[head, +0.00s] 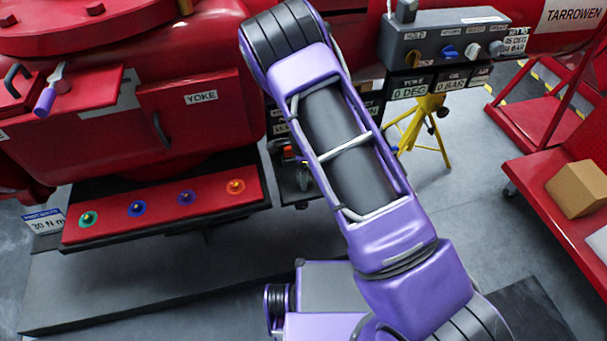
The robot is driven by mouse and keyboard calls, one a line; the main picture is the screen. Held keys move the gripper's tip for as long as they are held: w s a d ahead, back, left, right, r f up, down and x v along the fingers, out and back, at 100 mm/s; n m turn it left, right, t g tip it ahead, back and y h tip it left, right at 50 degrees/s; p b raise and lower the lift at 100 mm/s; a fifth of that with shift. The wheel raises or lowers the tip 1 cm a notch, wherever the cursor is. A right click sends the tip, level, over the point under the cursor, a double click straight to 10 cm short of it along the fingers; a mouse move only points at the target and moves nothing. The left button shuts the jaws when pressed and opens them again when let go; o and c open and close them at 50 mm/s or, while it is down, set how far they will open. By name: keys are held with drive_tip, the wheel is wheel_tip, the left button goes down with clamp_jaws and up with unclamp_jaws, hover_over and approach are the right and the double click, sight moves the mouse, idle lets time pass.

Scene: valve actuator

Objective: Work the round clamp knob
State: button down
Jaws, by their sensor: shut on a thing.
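I cannot make out a round clamp knob for certain. A grey control box (440,38) at the upper right carries several small knobs, among them a blue one (449,52), a white one (472,51) and a brownish one (413,59). A small orange part (290,153) shows just left of my arm, partly hidden by it. My purple arm rises from the lower right to the upper middle and covers the centre of the view. My gripper is out of sight, so its contact with anything cannot be seen.
A red shelf (110,228) with several coloured round fittings is at the left, below the red yoke housing (195,120). A purple-handled tool (48,92) lies upper left. A yellow stand (425,130) and a red cart with a cardboard box (578,188) are at the right. Grey floor is open between them.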

drive_tip(key=shift+c, duration=1.2)
unclamp_jaws()
wheel_tip(320, 180, up, 18)
drive_tip(key=p, duration=0.2)
drive_tip(key=shift+f+p, duration=0.25)
drive_tip(key=shift+p, duration=0.1)
